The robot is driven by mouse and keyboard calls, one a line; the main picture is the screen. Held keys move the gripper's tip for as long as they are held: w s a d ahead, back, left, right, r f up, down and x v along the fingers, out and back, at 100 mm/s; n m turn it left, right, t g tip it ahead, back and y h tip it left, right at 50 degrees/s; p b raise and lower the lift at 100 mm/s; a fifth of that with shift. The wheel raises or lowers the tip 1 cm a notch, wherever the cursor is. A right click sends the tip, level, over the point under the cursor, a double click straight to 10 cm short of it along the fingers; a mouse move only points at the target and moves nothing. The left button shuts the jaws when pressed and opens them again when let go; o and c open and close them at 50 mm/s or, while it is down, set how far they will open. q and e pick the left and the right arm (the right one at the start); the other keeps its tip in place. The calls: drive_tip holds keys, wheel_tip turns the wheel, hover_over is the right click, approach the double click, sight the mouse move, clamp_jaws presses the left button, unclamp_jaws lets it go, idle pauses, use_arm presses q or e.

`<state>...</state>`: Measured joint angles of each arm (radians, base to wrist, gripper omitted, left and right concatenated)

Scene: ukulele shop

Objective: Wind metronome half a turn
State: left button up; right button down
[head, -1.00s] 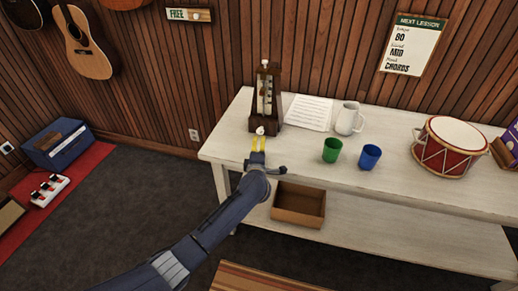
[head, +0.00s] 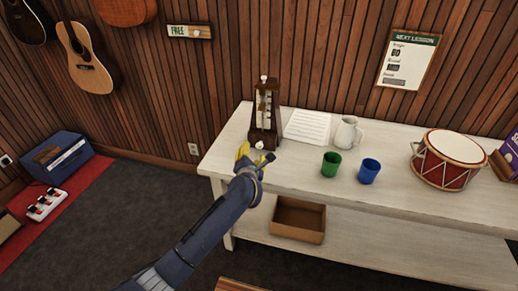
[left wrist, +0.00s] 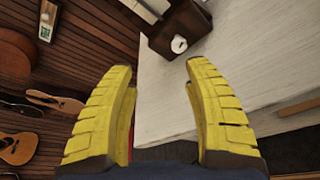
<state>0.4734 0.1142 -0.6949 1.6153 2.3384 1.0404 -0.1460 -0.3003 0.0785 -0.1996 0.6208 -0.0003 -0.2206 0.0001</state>
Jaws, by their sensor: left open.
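The dark wooden metronome (head: 264,115) stands upright at the left end of the white table. A white knob (head: 259,146) sticks out low on its front; in the left wrist view this knob (left wrist: 178,44) shows on the dark metronome body (left wrist: 182,25). My left gripper (head: 254,155), with yellow fingers, is open and empty just in front of the metronome. In the left wrist view my left gripper (left wrist: 160,68) has its fingers wide apart, and the knob lies beyond the fingertips, with nothing between them. My right gripper is not in view.
A paper sheet (head: 307,127), a white pitcher (head: 346,134), a green cup (head: 331,164), a blue cup (head: 369,171) and a red drum (head: 447,160) stand right of the metronome on the white table (head: 300,172). A brown box (head: 298,220) sits on the lower shelf.

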sight(259, 146)
use_arm(q)
drive_tip(key=w+f+n, duration=0.2)
drive_tip(key=w, duration=0.2)
drive_tip(key=w+d+f+n+g, duration=0.1)
drive_tip(key=w+f+n, duration=0.1)
drive_tip(key=w, duration=0.3)
drive_tip(key=w+d+f+n, duration=0.1)
drive_tip(key=w+f+n, duration=0.2)
drive_tip(key=w, duration=0.1)
drive_tip(key=shift+w+d+f+n+g+h, duration=0.1)
drive_tip(key=shift+w+d+n+g+h, duration=0.1)
drive_tip(key=shift+w+n+g+h, duration=0.15)
idle(0.6)
drive_tip(key=shift+c, duration=0.2)
clamp_jaws()
idle(0.4)
